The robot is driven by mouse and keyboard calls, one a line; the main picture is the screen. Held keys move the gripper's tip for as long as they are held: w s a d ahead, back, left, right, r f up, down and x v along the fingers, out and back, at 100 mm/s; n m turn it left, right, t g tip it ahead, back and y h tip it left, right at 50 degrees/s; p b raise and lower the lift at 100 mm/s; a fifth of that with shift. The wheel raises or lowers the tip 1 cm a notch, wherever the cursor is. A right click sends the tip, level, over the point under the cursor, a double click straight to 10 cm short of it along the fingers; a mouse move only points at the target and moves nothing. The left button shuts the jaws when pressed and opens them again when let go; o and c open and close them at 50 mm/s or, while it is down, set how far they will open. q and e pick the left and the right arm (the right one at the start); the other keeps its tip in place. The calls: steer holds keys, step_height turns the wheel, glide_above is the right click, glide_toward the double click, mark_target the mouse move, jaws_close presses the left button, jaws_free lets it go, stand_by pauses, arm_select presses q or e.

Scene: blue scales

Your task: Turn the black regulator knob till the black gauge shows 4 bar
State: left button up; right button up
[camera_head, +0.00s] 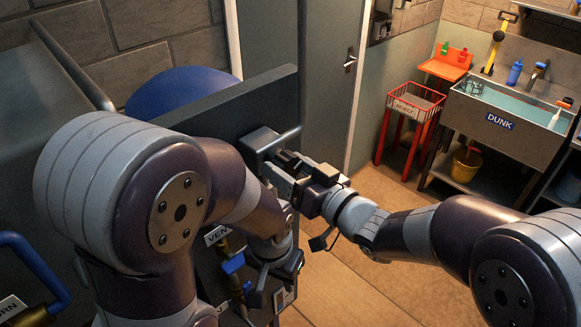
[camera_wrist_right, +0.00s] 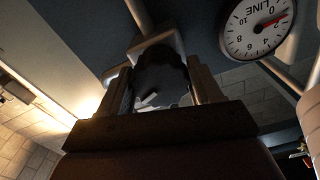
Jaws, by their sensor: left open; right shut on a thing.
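The black regulator knob (camera_wrist_right: 160,72) shows in the right wrist view, with a short white mark on its face. My right gripper (camera_wrist_right: 163,92) is shut on it, one finger on each side. In the head view my right gripper (camera_head: 283,168) reaches the panel from the right and hides the knob. The gauge (camera_wrist_right: 258,26) has a black rim, a white face marked LINE, and appears turned over. Its red needle lies near the low numbers, around 0 to 2; the exact reading is unclear. My left gripper (camera_head: 269,293) is open, low before the panel.
A blue valve handle (camera_head: 233,263) and a VENT label (camera_head: 216,235) are close to my left gripper. A blue rounded thing (camera_head: 180,88) is behind the panel. The red reject basket (camera_head: 416,104) and the dunk sink (camera_head: 500,122) stand at right. The floor between is clear.

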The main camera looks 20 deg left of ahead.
steer(key=o, duration=0.8)
steer(key=shift+s+f+g, duration=0.15)
steer(key=shift+f+g, duration=0.15)
steer(key=shift+f, duration=0.45)
steer(key=shift+c, duration=0.2)
steer(key=shift+o, duration=1.1)
steer(key=shift+a, duration=0.15)
steer(key=shift+a+r, duration=0.2)
steer(key=shift+a, duration=0.05)
arm_select(q)
steer(key=f+b, duration=0.4)
steer(key=shift+w+a+f, duration=0.1)
steer(key=shift+a+f, duration=0.1)
arm_select(e)
steer(key=v, duration=1.2)
steer(key=shift+d, duration=0.25)
